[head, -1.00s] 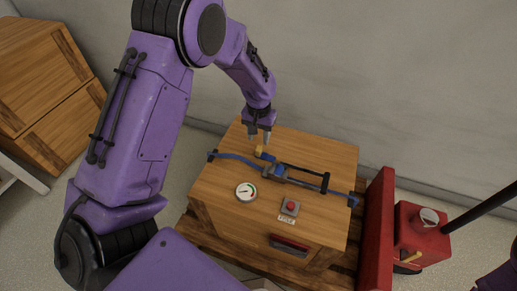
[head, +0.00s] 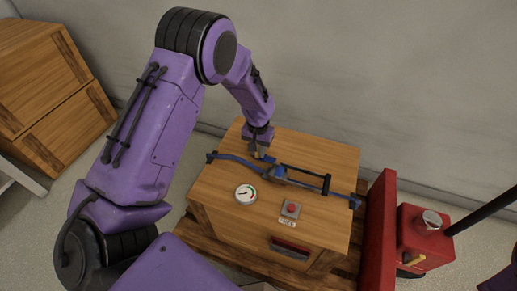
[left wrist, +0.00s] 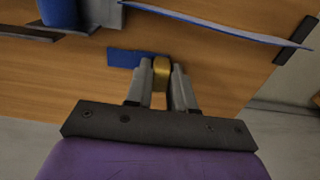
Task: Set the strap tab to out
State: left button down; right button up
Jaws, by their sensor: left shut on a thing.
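The blue strap (head: 233,158) lies across the top of the wooden crate (head: 335,152) and runs through a buckle (head: 279,171). The strap tab has a yellow end (left wrist: 161,72) and a short blue piece (left wrist: 123,57) beside it in the left wrist view. My left gripper (left wrist: 160,82) is shut on the yellow end, one grey finger on each side. In the head view my left gripper (head: 259,151) points down at the crate top behind the buckle and mostly hides the tab. My right gripper is not in view.
A dial gauge (head: 245,194) and a red button (head: 291,209) sit on the crate top in front of the strap. A dark bar (head: 304,175) stands along the strap's right part. A red panel (head: 377,235) and a red can (head: 424,240) stand right of the crate.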

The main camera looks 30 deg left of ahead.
pick_arm(q)
jog(key=a+p, duration=0.1)
jog(key=a, duration=0.1)
jog(key=s+a+p, duration=0.1)
jog(key=a, duration=0.2)
jog(key=a+p, duration=0.1)
jog(key=a, duration=0.2)
jog(key=shift+s+r, duration=0.1)
jog(key=shift+s, duration=0.3)
jog(key=shift+a, duration=0.2)
jog(key=c, duration=1)
grip_release()
jog(key=shift+c, duration=0.2)
notch_tip(320, 180, up, 10)
jog(key=p, duration=0.2)
jog(key=shift+r, duration=0.2)
